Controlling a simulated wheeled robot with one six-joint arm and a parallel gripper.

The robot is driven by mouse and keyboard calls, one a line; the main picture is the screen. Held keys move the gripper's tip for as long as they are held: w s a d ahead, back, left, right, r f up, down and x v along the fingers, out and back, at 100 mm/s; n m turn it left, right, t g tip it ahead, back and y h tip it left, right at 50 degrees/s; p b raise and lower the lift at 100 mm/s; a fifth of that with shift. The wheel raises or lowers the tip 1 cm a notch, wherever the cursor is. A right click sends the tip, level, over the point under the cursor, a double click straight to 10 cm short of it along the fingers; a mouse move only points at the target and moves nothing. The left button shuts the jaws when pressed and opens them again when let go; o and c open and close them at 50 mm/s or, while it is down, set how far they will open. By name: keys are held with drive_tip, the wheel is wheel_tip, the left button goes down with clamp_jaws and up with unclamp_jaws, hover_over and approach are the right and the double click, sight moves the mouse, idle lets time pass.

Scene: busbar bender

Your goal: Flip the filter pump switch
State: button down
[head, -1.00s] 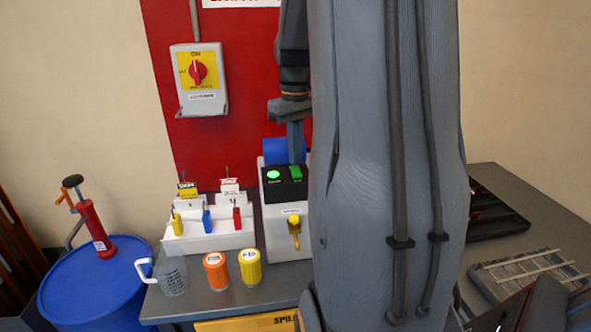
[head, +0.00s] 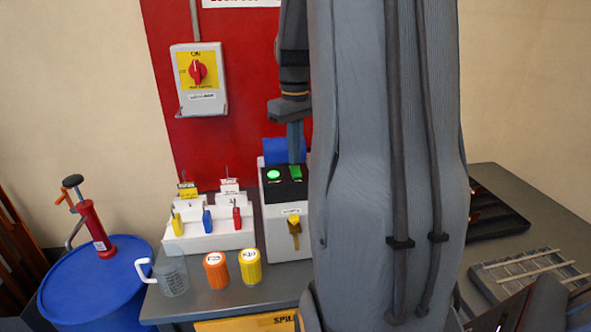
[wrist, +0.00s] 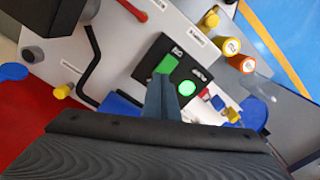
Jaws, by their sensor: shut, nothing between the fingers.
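The filter pump unit is a white box (head: 281,226) with a black panel (head: 272,188) on top, standing on the grey bench. The panel carries a lit round green lamp (head: 273,175) and a green rocker switch (head: 296,172). In the wrist view the lamp (wrist: 187,88) glows beside the green switch (wrist: 167,65). My gripper (head: 296,160) points down over the switch. In the wrist view its shut fingertips (wrist: 162,80) are at the switch's near edge and hide part of it. I cannot tell whether they touch it.
A padlock rack (head: 212,238), an orange cup (head: 215,270), a yellow cup (head: 250,266) and a clear jug (head: 172,276) stand left of the unit. A blue drum (head: 95,290) stands at left. My arm hides much of the bench.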

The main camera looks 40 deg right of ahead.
sight(295, 167)
drive_tip(key=shift+f, duration=0.7)
idle(0.3)
drive_tip(key=shift+r, duration=0.15)
wheel_tip(295, 167, up, 7)
drive_tip(key=p, duration=0.6)
idle(0.6)
